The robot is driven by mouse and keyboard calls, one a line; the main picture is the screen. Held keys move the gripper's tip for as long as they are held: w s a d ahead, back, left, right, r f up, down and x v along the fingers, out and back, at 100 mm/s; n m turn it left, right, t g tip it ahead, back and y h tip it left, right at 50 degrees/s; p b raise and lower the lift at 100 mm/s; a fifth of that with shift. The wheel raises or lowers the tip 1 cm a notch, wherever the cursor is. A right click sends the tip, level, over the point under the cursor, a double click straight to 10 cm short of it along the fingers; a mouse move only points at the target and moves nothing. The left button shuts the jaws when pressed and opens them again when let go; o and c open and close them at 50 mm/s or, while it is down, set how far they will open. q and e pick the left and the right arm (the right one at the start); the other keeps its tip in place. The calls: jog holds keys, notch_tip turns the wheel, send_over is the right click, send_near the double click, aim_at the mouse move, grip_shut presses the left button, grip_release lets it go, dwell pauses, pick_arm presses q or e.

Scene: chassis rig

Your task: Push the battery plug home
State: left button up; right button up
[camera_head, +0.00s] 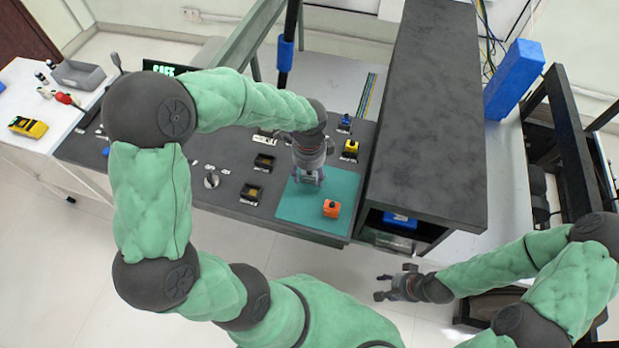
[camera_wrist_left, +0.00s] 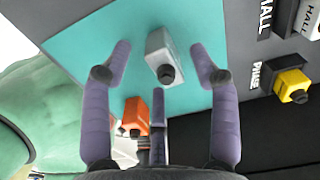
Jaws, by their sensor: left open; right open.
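On the teal mat (camera_head: 287,208) stand an orange plug block with a dark knob (camera_head: 331,208) and a light grey plug block with a dark knob (camera_wrist_left: 160,46). No label shows which plug is the battery plug. My left gripper (camera_head: 308,178) points down over the mat, open. In the left wrist view the grey block lies between its spread fingers with gaps on both sides. The orange block (camera_wrist_left: 136,113) is beyond the left finger's inner side. In the head view the gripper mostly hides the grey block. My right gripper (camera_head: 384,286) is open and empty, away from the bench.
A yellow plug (camera_head: 351,146) sits beside a PHASE label, with a blue plug (camera_head: 345,121) behind it. A tall dark shelf unit (camera_head: 428,110) bounds the right side.

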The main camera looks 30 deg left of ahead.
pick_arm(q)
jog(key=shift+r, duration=0.1)
grip_shut()
